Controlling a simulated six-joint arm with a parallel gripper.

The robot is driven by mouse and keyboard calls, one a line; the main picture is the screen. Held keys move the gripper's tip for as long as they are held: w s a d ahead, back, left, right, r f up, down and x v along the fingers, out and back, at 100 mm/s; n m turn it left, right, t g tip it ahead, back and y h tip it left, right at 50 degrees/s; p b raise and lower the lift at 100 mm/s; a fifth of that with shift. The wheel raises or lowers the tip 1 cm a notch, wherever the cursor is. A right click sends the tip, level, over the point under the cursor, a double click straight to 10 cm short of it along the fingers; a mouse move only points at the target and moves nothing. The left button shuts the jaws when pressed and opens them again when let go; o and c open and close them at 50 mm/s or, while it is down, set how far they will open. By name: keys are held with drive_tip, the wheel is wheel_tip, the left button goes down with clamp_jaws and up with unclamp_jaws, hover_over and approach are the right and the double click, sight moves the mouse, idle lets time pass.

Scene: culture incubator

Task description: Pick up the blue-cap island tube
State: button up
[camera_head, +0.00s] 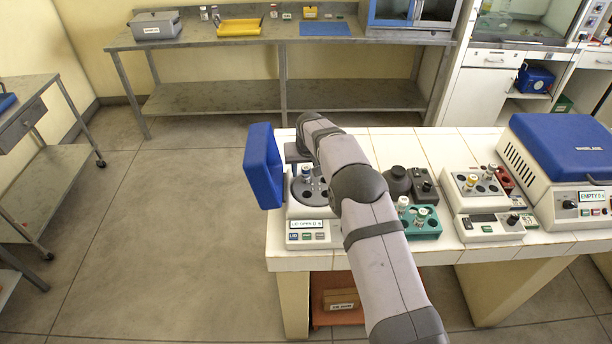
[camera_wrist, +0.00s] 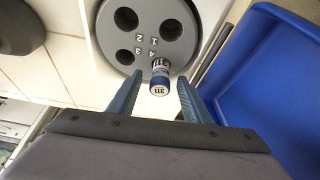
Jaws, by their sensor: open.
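The blue-cap tube (camera_wrist: 160,78) stands in a hole by the number 4 of a grey round rotor (camera_wrist: 115,45). The tube also shows in the head view (camera_head: 306,173), small, in the rotor of the left machine (camera_head: 312,232). My gripper (camera_wrist: 159,84) is open, with one finger on each side of the tube's end and a gap visible on both sides. In the head view my arm hides part of the rotor.
The left machine's blue lid (camera_head: 262,165) stands open, close on the right in the wrist view (camera_wrist: 265,85). Right of my arm are a teal tube rack (camera_head: 425,233), a block with tubes (camera_head: 460,190) and a blue-lidded machine (camera_head: 570,145). The white bench's back strip is clear.

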drive_tip(key=shift+f, duration=0.1)
drive_tip(key=c, duration=1.1)
drive_tip(key=shift+c, duration=0.2)
